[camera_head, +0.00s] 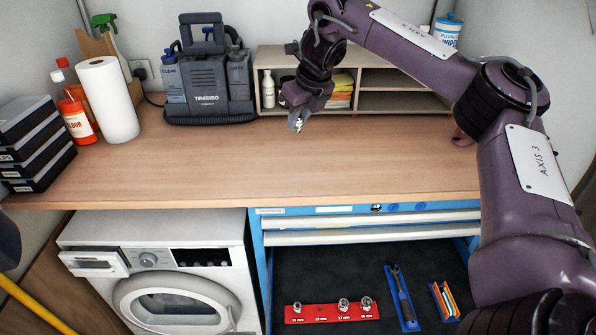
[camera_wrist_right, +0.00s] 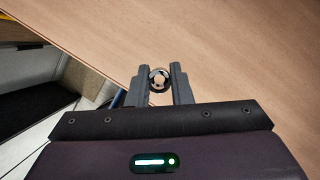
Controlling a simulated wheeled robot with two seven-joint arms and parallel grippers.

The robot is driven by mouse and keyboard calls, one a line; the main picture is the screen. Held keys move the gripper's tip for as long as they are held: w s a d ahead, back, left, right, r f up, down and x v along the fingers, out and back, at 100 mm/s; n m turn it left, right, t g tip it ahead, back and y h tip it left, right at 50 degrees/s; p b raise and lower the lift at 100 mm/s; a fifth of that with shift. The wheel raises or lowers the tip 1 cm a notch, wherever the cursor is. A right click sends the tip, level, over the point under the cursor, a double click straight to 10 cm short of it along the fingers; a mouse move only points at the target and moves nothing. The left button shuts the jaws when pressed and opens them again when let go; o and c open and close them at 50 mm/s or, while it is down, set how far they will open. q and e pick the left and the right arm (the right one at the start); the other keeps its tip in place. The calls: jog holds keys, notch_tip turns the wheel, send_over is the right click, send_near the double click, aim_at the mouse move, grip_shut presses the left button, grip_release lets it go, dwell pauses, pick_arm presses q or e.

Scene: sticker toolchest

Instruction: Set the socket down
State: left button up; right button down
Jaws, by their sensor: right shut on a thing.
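A small silver socket (camera_head: 299,128) is between the fingertips of my right gripper (camera_head: 298,121), over the back middle of the wooden tabletop (camera_head: 330,165). In the right wrist view the socket (camera_wrist_right: 166,74) shows as a metal ring seen end-on, pinched between the two dark fingers (camera_wrist_right: 159,85). I cannot tell whether it touches the tabletop. A red socket rail (camera_head: 331,320) lies in the open drawer below, with sockets on it and a bare spot near its 13 mm label.
A grey shelf (camera_head: 420,104) and a dark cleaning machine (camera_head: 205,85) stand at the back. A paper roll (camera_head: 107,100), an orange bottle (camera_head: 77,122) and stacked black cases (camera_head: 35,145) are at left. The table's middle is clear. The open drawer (camera_head: 330,275) also holds blue and orange holders.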

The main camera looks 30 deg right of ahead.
aim_at(295, 172)
notch_tip(295, 172, down, 14)
jog(key=b, duration=0.5)
jog(key=shift+r, duration=0.2)
pick_arm(q)
notch_tip(295, 172, down, 6)
jog(key=shift+r, duration=0.1)
pick_arm(e)
jog(key=shift+r, duration=0.1)
jog(key=c, duration=1.3)
grip_release()
pick_arm(q)
notch_tip(295, 172, up, 6)
jog(key=p, duration=0.6)
pick_arm(e)
jog(key=v, duration=1.2)
